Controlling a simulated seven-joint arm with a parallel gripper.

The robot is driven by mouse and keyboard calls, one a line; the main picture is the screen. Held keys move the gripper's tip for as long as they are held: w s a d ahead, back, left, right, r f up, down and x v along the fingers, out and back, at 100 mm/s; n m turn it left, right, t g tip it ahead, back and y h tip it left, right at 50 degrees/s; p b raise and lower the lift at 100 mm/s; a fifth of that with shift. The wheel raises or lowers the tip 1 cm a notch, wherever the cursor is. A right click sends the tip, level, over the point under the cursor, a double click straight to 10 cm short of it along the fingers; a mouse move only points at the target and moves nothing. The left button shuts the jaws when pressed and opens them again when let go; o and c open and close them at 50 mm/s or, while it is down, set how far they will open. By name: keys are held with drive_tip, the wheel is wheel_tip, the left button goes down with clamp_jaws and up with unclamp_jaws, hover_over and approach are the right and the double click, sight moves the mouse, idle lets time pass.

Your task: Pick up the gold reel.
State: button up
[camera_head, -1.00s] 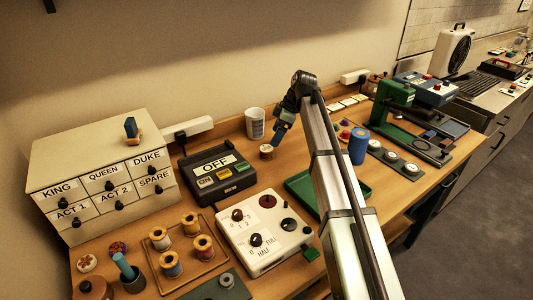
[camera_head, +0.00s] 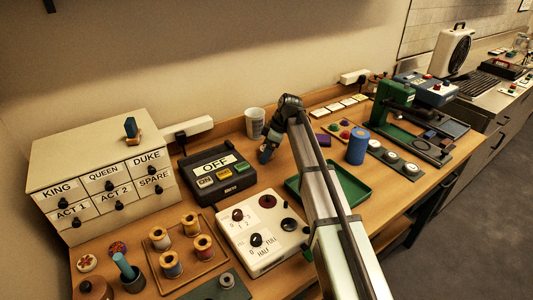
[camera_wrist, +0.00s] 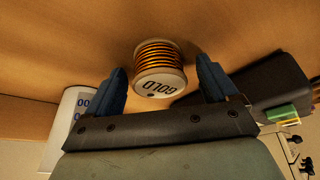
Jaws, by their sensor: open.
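The gold reel (camera_wrist: 160,65) stands on the wooden table in the wrist view, wound with gold-orange thread, its pale end lettered GOLD. My gripper (camera_wrist: 163,72) is open, with one blue finger on each side of the reel. Small gaps show between the reel and both fingers, so it is not gripped. In the head view my gripper (camera_head: 267,152) is down by the table, between the dark OFF box and the green tray, and it mostly hides the reel there.
A white cup (camera_head: 255,122) stands just behind my gripper. The dark OFF box (camera_head: 217,172) is close on the left, the white dial box (camera_head: 262,232) in front. A green tray (camera_head: 357,188) and a blue cylinder (camera_head: 357,147) are to the right. Other reels (camera_head: 192,224) stand in a wooden rack.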

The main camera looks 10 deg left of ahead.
drive_tip(key=shift+c, duration=0.2)
drive_tip(key=c, duration=1.1)
